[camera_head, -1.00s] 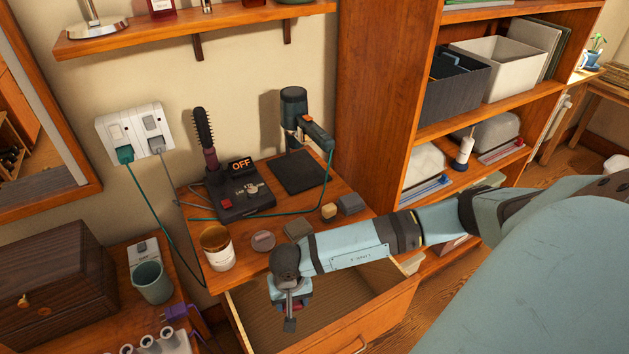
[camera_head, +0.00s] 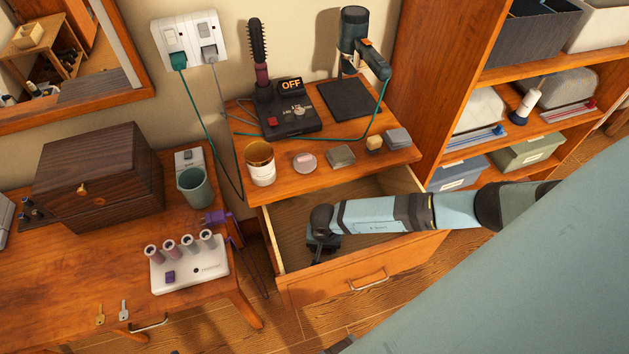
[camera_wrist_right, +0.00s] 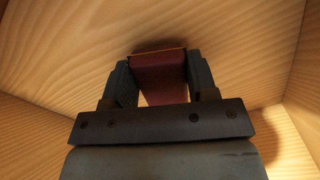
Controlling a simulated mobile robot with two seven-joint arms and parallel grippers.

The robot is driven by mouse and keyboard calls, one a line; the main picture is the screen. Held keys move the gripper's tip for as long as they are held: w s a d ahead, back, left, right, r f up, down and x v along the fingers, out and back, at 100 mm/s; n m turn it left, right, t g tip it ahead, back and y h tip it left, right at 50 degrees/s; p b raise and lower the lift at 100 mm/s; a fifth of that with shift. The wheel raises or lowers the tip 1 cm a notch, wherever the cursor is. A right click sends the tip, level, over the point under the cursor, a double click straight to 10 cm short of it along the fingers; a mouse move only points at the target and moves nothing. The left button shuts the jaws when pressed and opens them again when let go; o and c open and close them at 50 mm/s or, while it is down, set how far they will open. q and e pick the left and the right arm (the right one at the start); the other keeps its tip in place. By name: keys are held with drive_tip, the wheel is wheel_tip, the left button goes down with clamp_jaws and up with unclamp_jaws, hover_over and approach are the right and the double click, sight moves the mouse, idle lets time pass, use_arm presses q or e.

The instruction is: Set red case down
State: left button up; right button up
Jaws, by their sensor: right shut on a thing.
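The red case (camera_wrist_right: 160,78) is between the two fingers of my right gripper (camera_wrist_right: 158,80) in the right wrist view, with the pale wooden drawer bottom close beyond it. I cannot tell whether the case touches the bottom. In the head view my right gripper (camera_head: 318,250) reaches down inside the open drawer (camera_head: 290,222), near its left part. The case is hidden there by my wrist. The drawer's bare wooden floor shows around the gripper. My left gripper is not in view.
Above the drawer, a small tabletop (camera_head: 290,185) holds a white cup (camera_head: 261,163), a round tin (camera_head: 304,162), small boxes and a black hairbrush stand (camera_head: 290,122). A lower table (camera_head: 100,270) at left bears a wooden box (camera_head: 97,178). Shelves stand at right.

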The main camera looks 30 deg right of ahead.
drive_tip(key=shift+w+a+f+p, duration=0.2)
drive_tip(key=shift+w+a+f, duration=0.05)
drive_tip(key=shift+w+a, duration=0.25)
drive_tip(key=shift+w+a+f+p, duration=0.2)
drive_tip(key=shift+w+a, duration=0.2)
drive_tip(key=shift+a, duration=0.15)
drive_tip(key=shift+f, duration=0.2)
drive_tip(key=shift+f+b, duration=0.1)
drive_tip(key=shift+b, duration=0.25)
drive_tip(key=o, duration=1)
drive_tip(key=shift+c, duration=0.2)
